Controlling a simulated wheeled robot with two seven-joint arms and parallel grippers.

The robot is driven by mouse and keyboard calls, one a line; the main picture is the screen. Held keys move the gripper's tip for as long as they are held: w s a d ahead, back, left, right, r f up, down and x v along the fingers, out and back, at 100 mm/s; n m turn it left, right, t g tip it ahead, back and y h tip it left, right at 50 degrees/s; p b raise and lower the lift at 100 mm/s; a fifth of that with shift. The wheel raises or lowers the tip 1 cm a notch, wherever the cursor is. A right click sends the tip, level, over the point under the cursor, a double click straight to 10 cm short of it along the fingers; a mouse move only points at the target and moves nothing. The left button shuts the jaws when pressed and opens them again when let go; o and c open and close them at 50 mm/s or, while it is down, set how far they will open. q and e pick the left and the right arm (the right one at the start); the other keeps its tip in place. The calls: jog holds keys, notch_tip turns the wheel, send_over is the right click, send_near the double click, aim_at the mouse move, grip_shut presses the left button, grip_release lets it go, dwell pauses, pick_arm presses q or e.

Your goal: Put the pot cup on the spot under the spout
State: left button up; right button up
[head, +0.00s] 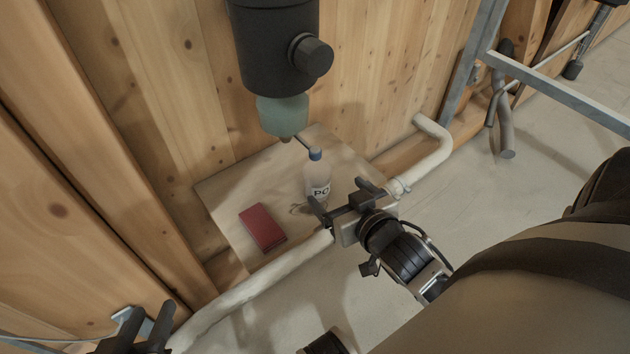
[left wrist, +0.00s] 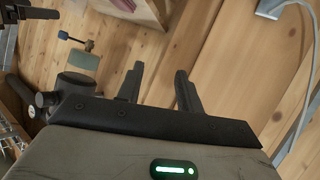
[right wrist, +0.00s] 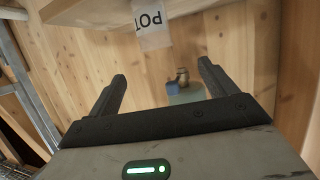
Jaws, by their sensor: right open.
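The teal spout (head: 284,115), with a brownish tip, hangs above the board, up and left of the bottle. The spot is not clearly visible. My left gripper (head: 140,328) is open and empty at the lower left, away from the board.
A red box (head: 262,228) lies on the board (head: 225,193), left of the bottle. The dark mixer body (head: 265,45) with a side knob hangs above. A pale pipe (head: 262,283) runs along the board's front. Wooden walls stand behind and left.

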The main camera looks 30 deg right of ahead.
jog(key=b, duration=0.2)
send_near(312, 166)
jog(key=shift+x, duration=1.15)
jog(key=b+x, duration=0.1)
jog(key=x, duration=0.3)
jog(key=shift+f+b, duration=0.25)
jog(key=shift+b, duration=0.1)
jog(key=shift+w+d+f, duration=0.1)
jog(key=shift+w, duration=0.4)
pick_arm(q)
jog(key=shift+w+d+r+n+t+h, duration=0.1)
jog(key=shift+d+r+t+h, duration=0.1)
jog(key=shift+r+t+h, duration=0.15)
jog(key=shift+d+r+n+t+h, duration=0.1)
jog(key=shift+d+r+t, duration=0.15)
jog(key=shift+r, duration=0.25)
jog(key=shift+w+d+r+n+t+h, duration=0.1)
jog(key=shift+d+r+t+h, duration=0.1)
jog(key=shift+r+t+h, duration=0.15)
pick_arm(e)
jog(key=c, duration=1.1)
